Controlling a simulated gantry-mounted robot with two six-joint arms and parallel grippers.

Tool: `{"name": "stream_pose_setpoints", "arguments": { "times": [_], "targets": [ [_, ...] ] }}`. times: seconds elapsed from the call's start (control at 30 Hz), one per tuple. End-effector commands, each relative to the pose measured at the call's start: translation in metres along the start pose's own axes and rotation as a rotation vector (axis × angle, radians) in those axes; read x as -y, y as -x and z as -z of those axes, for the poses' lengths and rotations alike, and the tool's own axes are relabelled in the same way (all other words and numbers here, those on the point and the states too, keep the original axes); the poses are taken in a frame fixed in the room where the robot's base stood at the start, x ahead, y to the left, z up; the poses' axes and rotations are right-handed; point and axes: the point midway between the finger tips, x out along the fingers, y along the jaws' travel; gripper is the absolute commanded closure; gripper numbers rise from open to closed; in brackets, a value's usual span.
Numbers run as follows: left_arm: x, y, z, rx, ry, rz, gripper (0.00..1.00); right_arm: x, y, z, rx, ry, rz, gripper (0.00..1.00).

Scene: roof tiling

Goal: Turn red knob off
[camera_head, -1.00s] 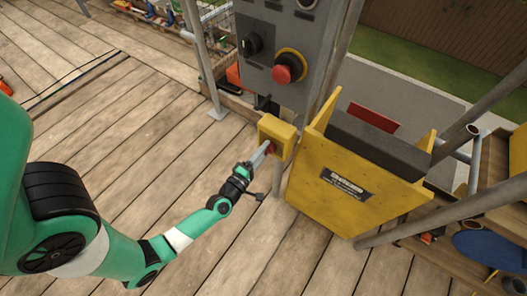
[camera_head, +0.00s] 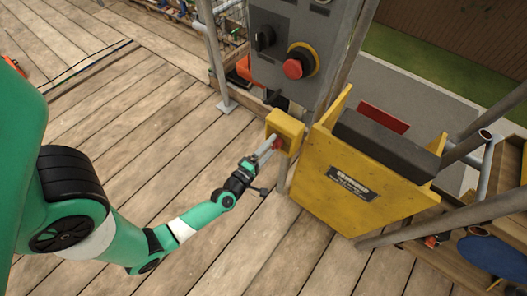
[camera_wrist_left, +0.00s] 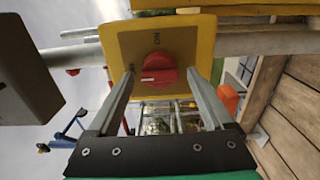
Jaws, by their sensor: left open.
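The red knob (camera_wrist_left: 159,70) sits on the face of a yellow box (camera_wrist_left: 185,45). The head view also shows the knob (camera_head: 277,143) on the yellow box (camera_head: 287,125), which is fixed to a post below the grey panel. My left gripper (camera_head: 271,147) is at the box face. In the wrist view its fingers (camera_wrist_left: 159,78) are apart, one on each side of the knob. I cannot tell whether they touch it. My right gripper is not in view.
A grey panel (camera_head: 290,25) above the box carries a red mushroom button (camera_head: 296,66) on a yellow ring and a black rotary switch (camera_head: 262,38). A yellow hopper (camera_head: 330,185) stands close to the right. Metal poles surround it. The plank floor (camera_head: 120,100) is open at left.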

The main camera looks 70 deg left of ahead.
Motion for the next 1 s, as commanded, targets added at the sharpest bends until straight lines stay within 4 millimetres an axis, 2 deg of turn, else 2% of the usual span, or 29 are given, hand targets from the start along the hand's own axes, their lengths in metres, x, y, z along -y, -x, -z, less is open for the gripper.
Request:
{"name": "stream_pose_setpoints", "arguments": {
  "times": [0.17,0.4,0.5,0.67,1.0],
  "targets": [
    [-0.001,0.033,-0.001,0.003,-0.002,0.004,0.15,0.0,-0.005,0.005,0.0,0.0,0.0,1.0],
    [-0.003,0.09,-0.002,0.007,-0.001,0.004,0.15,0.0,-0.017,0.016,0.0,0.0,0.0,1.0],
    [-0.003,0.102,-0.003,0.008,0.002,0.002,0.15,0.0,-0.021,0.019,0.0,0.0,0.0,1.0],
    [-0.001,0.112,0.0,0.002,-0.001,0.001,0.15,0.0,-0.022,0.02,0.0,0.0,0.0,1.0],
    [0.0,0.112,0.0,0.0,0.0,0.0,0.15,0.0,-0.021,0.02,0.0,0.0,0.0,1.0]
  ]
}}
